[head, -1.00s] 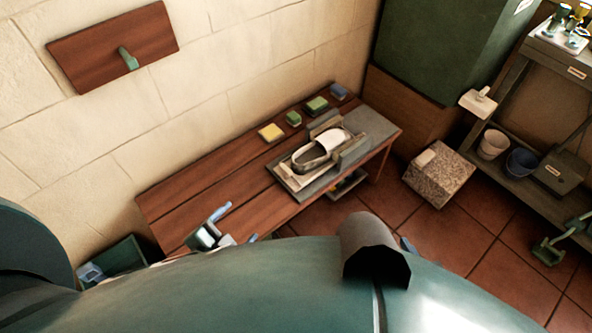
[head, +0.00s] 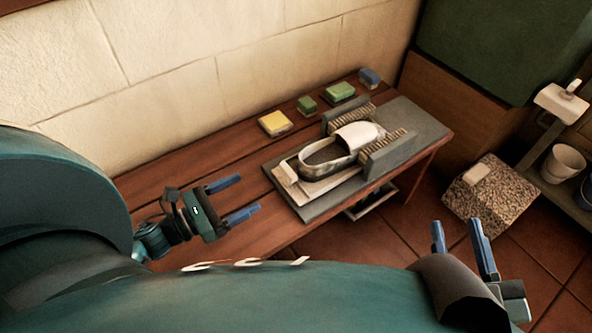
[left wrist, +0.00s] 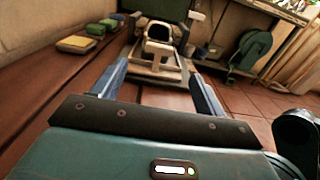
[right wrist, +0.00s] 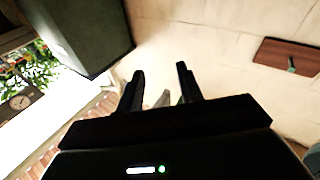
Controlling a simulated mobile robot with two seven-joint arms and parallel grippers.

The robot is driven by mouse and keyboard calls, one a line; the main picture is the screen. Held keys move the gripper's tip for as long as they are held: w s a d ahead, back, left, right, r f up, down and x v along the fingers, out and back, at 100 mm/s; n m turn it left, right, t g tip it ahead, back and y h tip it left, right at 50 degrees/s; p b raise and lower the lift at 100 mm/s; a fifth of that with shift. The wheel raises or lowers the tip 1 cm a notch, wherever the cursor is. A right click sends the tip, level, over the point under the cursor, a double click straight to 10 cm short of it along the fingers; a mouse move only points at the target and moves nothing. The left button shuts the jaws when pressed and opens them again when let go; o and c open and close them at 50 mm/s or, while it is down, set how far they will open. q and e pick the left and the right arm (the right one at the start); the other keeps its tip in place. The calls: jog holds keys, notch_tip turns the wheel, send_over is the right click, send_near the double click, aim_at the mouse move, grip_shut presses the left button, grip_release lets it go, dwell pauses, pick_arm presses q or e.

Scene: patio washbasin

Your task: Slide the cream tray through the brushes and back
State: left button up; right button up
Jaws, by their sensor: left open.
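The cream tray (head: 312,192) lies on a grey base plate (head: 425,122) on the wooden bench, its raised handle end (head: 287,175) facing left. A shoe with a white toe (head: 357,134) sits on it, the toe between two brush blocks (head: 348,115) (head: 390,152). My left gripper (head: 249,196) is open and empty, left of the handle and apart from it. In the left wrist view the tray's handle end (left wrist: 157,52) shows ahead, between the open fingers. My right gripper (head: 456,222) is open and empty, right of the bench's front edge, over the floor.
A speckled stone block (head: 490,200) stands on the floor at right. A green cabinet (head: 500,50) stands behind. The bench's left part is clear.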

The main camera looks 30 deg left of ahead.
aim_at(288, 170)
pick_arm(q)
jog(key=b+x, duration=0.2)
jog(key=x, duration=0.9)
jog(key=shift+w+d, duration=0.5)
jog(key=shift+w, duration=0.3)
pick_arm(e)
jog(key=shift+a+m, duration=0.2)
jog(key=shift+m, duration=0.1)
jog(key=shift+r, duration=0.1)
pick_arm(q)
jog(key=shift+c, duration=0.3)
